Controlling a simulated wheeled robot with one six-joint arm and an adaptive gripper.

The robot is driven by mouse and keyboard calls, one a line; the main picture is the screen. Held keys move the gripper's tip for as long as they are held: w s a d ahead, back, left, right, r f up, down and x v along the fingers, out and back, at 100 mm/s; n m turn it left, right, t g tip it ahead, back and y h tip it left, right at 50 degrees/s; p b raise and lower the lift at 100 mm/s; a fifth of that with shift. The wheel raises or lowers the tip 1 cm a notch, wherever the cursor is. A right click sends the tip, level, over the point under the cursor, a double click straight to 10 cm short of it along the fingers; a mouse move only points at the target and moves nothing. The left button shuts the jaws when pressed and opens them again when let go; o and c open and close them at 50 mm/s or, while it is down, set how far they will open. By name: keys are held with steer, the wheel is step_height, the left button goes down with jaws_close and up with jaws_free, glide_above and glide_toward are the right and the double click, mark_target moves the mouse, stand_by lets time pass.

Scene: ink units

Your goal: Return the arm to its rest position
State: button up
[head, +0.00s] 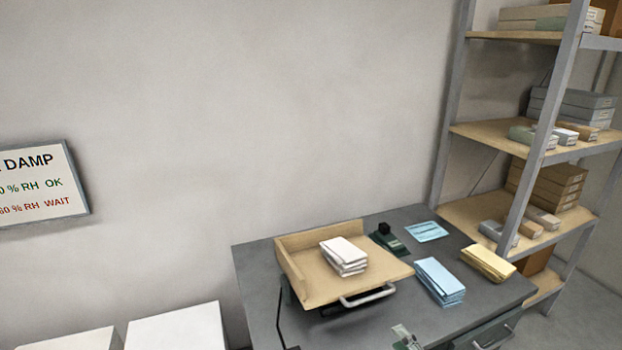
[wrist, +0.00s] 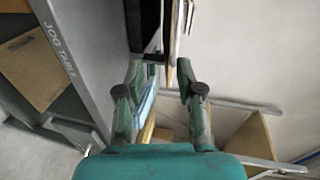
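My gripper (wrist: 162,72) is in the wrist view, with its two green fingers apart. I see nothing held between them; the grey table and other things show behind the gap. In the head view I cannot make out my gripper for sure; a small pale and green thing (head: 405,338) at the bottom edge is too cut off to name. The grey table (head: 262,262) carries a tan wooden tray (head: 300,290) with a metal handle. A stack of white paper packs (head: 344,256) lies in the tray.
A blue stack (head: 440,281), a yellow stack (head: 488,263), a blue card (head: 426,231) and a dark green device (head: 388,238) are on the table. A loaded shelf rack (head: 540,145) stands at right. White boxes (head: 178,328) are at lower left, below a wall sign (head: 36,184).

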steer(key=s+a+f+n+h, duration=0.1)
steer(key=s+f+n, duration=0.1)
steer(key=s+f, duration=0.35)
steer(key=s+f+n+h, duration=0.1)
steer(key=s+f+h, duration=0.1)
steer(key=s, duration=0.7)
steer(key=s+a+f+n+h, duration=0.1)
steer(key=s+f+n, duration=0.15)
steer(key=s, duration=0.45)
steer(key=s+r+n, duration=0.3)
steer(key=s+n, duration=0.1)
steer(key=s, duration=0.6)
steer(key=s+a+r+n, duration=0.1)
steer(key=s+n, duration=0.3)
steer(key=s, duration=0.6)
steer(key=shift+a+r+n, duration=0.2)
steer(key=shift+r+n, duration=0.15)
steer(key=shift+r, duration=0.55)
